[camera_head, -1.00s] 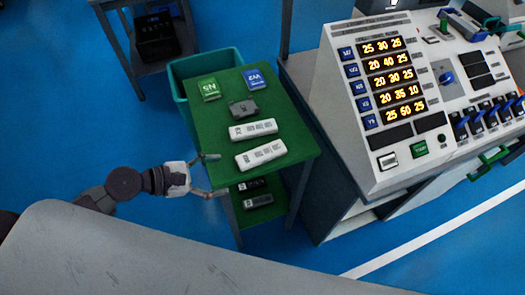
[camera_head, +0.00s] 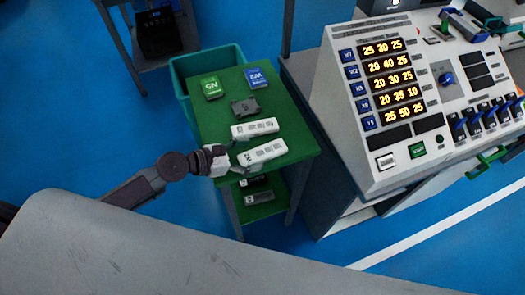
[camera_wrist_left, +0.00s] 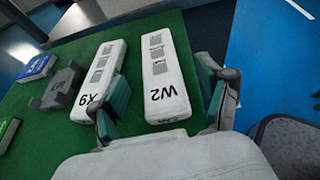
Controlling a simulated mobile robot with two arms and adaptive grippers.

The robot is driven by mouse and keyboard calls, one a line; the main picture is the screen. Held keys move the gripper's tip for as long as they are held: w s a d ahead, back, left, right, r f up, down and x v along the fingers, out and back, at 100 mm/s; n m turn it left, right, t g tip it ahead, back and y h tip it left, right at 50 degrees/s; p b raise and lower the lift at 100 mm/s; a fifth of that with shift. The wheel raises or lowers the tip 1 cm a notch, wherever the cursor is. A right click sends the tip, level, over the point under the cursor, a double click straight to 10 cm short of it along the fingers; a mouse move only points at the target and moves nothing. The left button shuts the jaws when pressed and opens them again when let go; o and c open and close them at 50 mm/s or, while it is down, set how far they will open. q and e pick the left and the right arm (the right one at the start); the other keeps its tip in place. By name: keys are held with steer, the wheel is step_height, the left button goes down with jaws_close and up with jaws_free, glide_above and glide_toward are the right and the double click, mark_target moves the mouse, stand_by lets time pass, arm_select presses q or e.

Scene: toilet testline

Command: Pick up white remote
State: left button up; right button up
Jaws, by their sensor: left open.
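Two white remotes lie on the green-topped table (camera_head: 219,124). The nearer white remote (camera_head: 264,152) is labelled W2 in the left wrist view (camera_wrist_left: 165,70). The farther white remote (camera_head: 255,129) is labelled X9 in the left wrist view (camera_wrist_left: 103,72). My left gripper (camera_head: 233,159) is open at the left end of the nearer remote. In the left wrist view the green-padded fingers (camera_wrist_left: 166,104) stand on either side of the W2 end, with the left finger between the two remotes. Contact with the remote cannot be told. My right gripper is not in view.
A grey device (camera_head: 245,107), a green box (camera_head: 211,88) and a blue box (camera_head: 256,77) lie farther back on the table. Dark items sit on its lower shelf (camera_head: 265,209). A teal bin (camera_head: 177,75) stands behind it; a large control console (camera_head: 350,130) stands close on the right.

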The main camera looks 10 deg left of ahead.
mark_target(262, 152)
arm_select(q)
steer(key=x, duration=0.4)
steer(key=shift+r, duration=0.15)
steer(key=shift+a, duration=0.1)
steer(key=c, duration=1.3)
